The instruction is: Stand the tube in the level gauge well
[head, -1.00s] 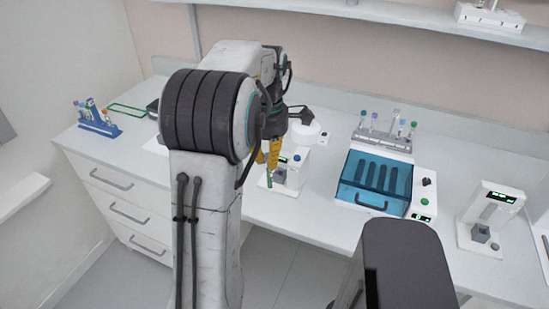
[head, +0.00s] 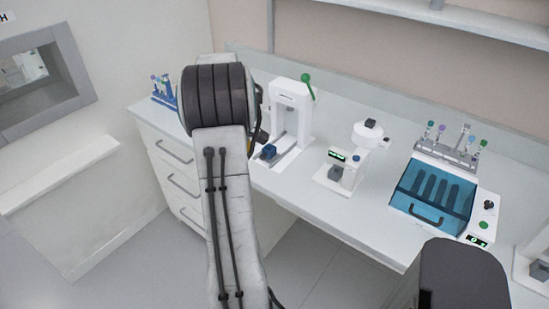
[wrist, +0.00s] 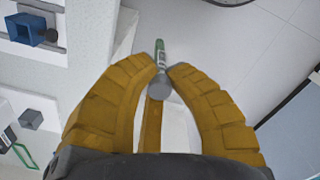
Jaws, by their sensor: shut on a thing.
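My gripper (wrist: 160,78) is shut on a slim tube (wrist: 161,52) with a green part at its far end and a grey round end towards the camera. In the head view my arm hides the gripper and tube. A white device with a small green display (head: 340,156) and a grey block (head: 335,173) stands on the bench. Left of it is a white stand with a green-knobbed lever (head: 295,100) and a blue block (head: 268,152). The blue block with a square opening also shows in the wrist view (wrist: 25,28), left of the tube. I cannot tell which device is the level gauge.
A blue-lidded machine (head: 432,193) stands to the right, with a grey tube rack (head: 446,154) behind it. A blue rack with tubes (head: 165,95) is at the bench's left end. Drawers (head: 178,182) face the floor. Another device is cut off at the right edge (head: 530,250).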

